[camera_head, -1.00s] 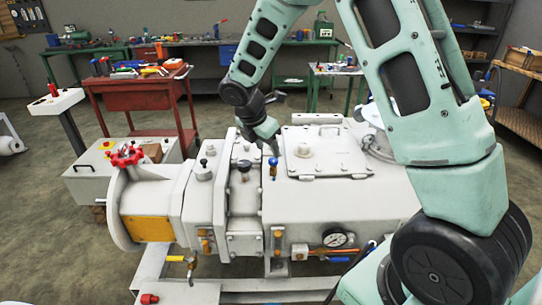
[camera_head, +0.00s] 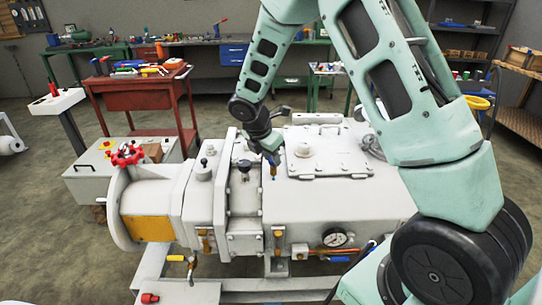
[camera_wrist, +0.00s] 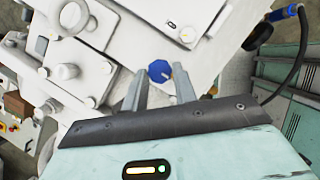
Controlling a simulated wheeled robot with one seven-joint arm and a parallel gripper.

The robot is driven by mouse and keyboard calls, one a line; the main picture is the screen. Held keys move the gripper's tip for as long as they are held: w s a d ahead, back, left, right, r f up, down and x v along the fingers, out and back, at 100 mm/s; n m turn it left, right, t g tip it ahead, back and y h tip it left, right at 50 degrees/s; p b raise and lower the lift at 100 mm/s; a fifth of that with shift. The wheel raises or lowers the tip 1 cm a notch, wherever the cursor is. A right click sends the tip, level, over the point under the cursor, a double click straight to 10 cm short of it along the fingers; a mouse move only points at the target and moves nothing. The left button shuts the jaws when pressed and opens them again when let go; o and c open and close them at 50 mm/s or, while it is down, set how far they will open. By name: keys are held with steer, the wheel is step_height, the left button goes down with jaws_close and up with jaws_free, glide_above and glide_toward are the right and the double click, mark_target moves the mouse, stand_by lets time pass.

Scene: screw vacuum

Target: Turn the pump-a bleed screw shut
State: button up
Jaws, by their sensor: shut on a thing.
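The bleed screw, a blue slotted knob (camera_wrist: 159,71) on a brass stem (camera_head: 273,174), stands on top of the white pump (camera_head: 330,205). I cannot read any label naming it pump-a. My gripper (camera_wrist: 160,76) comes down over the knob, with one grey finger on each side, and is shut on it. In the head view my gripper (camera_head: 271,157) hides most of the blue knob, and only the stem shows below it.
A black knob (camera_head: 244,167) stands close to the left of the screw. A bolted lid with a handle (camera_head: 322,160) is to its right. A red handwheel (camera_head: 127,155) is at the pump's left end. A gauge (camera_head: 335,239) is on the front.

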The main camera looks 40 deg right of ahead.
steer(key=shift+m, duration=0.3)
steer(key=m+p, duration=0.1)
steer(key=m+g+p, duration=0.1)
steer(key=m+p, duration=0.1)
steer(key=shift+w+r+m+g, duration=0.15)
steer(key=shift+w+m+g, duration=0.05)
steer(key=shift+m+g, duration=0.1)
steer(key=m+g+p, duration=0.1)
steer(key=m, duration=0.1)
steer(key=m+p, duration=0.1)
steer(key=m, duration=0.1)
steer(key=shift+w+d+m+g+y, duration=0.1)
steer(key=shift+w+m+g+y, duration=0.1)
steer(key=shift+m+g+y, duration=0.15)
steer(key=m, duration=0.2)
steer(key=m+g+y+p, duration=0.1)
steer(key=m, duration=0.1)
steer(key=shift+w+d+m, duration=0.15)
steer(key=shift+d+m, duration=0.05)
steer(key=shift+m, duration=0.05)
steer(key=shift+w+d+m+g+y, duration=0.1)
steer(key=shift+m+g+y, duration=0.25)
steer(key=shift+m, duration=0.75)
steer(key=shift+d+m+g+y, duration=0.1)
steer(key=shift+m+y, duration=0.4)
steer(key=shift+m, duration=0.6)
steer(key=o, duration=1)
steer(key=b+v, duration=0.2)
steer(key=v, duration=1.5)
steer(key=shift+r, duration=0.1)
